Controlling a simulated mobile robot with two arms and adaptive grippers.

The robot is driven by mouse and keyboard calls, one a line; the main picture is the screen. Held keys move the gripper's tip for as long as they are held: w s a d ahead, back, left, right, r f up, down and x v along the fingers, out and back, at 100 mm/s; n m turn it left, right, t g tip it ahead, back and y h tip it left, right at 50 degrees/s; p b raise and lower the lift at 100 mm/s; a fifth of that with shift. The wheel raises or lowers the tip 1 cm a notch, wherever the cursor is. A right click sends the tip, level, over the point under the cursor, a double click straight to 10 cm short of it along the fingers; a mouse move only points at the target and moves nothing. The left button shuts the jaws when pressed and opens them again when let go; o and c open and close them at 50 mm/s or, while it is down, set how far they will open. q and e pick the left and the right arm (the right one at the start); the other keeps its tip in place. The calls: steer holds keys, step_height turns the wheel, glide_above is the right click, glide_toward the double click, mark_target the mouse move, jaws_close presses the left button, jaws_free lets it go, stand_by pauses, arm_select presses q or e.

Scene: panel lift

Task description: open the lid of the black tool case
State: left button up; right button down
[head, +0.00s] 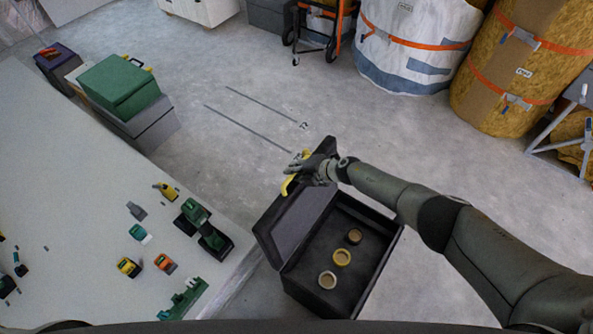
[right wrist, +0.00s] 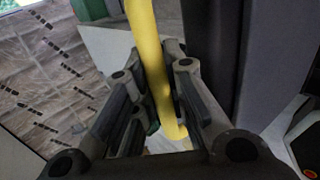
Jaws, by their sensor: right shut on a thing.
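The black tool case (head: 378,282) stands on the floor beside the white table, right of its edge. Its lid (head: 292,228) is raised and leans out to the left, so the inside is open to view. A yellow handle (head: 287,186) is at the lid's far end. My right gripper (head: 302,170) is at that handle and shut on it. In the right wrist view, the yellow handle (right wrist: 148,60) passes between the fingers of my right gripper (right wrist: 157,90). My left gripper is not in view.
Three tape rolls (head: 342,257) lie inside the case. Large wrapped rolls (head: 415,45) stand at the back right. The grey floor (head: 225,125) beyond the case is mostly clear.

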steer(key=c, duration=1.5)
jaws_free()
steer(key=shift+a+r, duration=0.1)
steer(key=shift+r, duration=0.05)
steer(key=shift+o, duration=0.2)
steer(key=shift+s+d+r, duration=0.1)
steer(key=shift+d+r, duration=0.5)
steer(key=shift+d, duration=0.05)
steer(key=shift+s+d+r, duration=0.35)
steer(key=shift+s+d, duration=0.1)
steer(key=shift+s, duration=0.05)
steer(key=v, duration=0.9)
steer(key=shift+a, duration=0.15)
